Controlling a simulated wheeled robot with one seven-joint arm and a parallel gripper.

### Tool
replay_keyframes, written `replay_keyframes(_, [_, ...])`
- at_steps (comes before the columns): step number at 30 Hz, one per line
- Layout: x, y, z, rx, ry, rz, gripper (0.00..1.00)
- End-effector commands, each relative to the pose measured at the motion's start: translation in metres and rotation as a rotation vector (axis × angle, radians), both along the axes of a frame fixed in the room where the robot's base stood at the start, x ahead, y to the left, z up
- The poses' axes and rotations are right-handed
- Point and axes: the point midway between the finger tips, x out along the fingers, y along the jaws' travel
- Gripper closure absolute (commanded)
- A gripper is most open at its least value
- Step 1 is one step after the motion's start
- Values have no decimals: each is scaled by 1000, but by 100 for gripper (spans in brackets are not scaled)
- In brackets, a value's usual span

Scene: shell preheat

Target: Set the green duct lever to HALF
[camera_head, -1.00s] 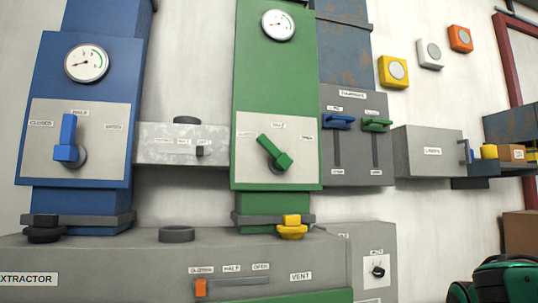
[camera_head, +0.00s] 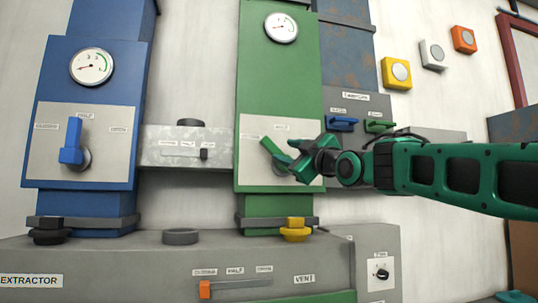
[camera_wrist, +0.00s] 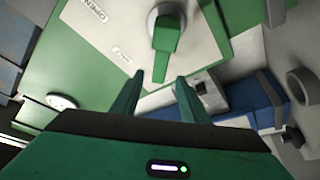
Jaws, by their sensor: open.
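The green duct lever (camera_head: 268,146) is on the light plate (camera_head: 250,172) of the green duct. Its handle slants up and left from its hub, between the worn left label and the HALF label (camera_head: 281,127). My gripper (camera_head: 287,155) is at the lever from the right and covers its hub and lower right part. In the wrist view, my two fingers stand apart, and the lever (camera_wrist: 166,45) points down towards the gap between the fingertips (camera_wrist: 159,76). The OPEN label (camera_wrist: 95,12) shows at upper left there. Contact between fingers and lever cannot be told.
A blue duct with its own lever (camera_head: 72,145) stands to the left. A grey box with a slider (camera_head: 204,154) sits between the ducts. Below, a grey bench carries a yellow knob (camera_head: 296,230) and an orange vent slider (camera_head: 205,289).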

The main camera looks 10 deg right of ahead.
Motion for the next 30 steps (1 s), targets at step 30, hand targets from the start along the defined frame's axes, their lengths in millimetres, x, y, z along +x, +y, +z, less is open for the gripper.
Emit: replay_keyframes(30, [95, 26, 26, 2, 6, -2, 59])
